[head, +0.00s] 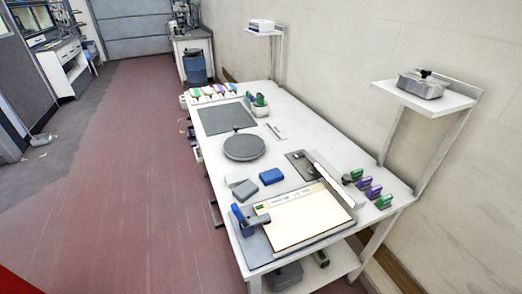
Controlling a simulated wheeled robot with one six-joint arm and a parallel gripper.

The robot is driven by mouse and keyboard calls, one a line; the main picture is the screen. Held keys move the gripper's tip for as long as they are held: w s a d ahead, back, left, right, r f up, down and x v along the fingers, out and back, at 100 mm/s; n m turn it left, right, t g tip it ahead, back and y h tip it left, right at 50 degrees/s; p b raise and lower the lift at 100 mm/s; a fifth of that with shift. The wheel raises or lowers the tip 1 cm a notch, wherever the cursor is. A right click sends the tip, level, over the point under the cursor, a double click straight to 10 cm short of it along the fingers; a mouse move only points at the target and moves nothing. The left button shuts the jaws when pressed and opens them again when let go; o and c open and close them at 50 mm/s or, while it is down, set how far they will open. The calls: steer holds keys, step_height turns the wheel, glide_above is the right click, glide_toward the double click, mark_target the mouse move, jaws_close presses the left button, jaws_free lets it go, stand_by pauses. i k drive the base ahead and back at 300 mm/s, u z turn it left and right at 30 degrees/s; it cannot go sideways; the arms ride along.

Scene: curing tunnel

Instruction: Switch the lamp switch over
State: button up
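I cannot pick out a lamp switch for sure. A dark flat plate (302,166) with a small pale part on it lies toward the right side of the white table, beside a long upright white panel (333,184). Whether a switch is on either is too small to tell. A blue-and-grey device (241,218) sits at the left front of the table, by a pale cream board (305,218) with a small green mark. No lit lamp can be made out. My gripper does not show in this view.
The white table (310,135) also holds a round grey disc (244,147), a grey mat (227,118), blue blocks (271,176) and several green and purple pieces (370,190). A wall shelf (425,96) overhangs at right. Red floor (125,170) left of the table is open.

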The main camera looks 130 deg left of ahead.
mark_target(300, 154)
steer(key=u, duration=1.85)
steer(key=i, duration=2)
steer(key=u, duration=3.2)
steer(key=i, duration=1.05)
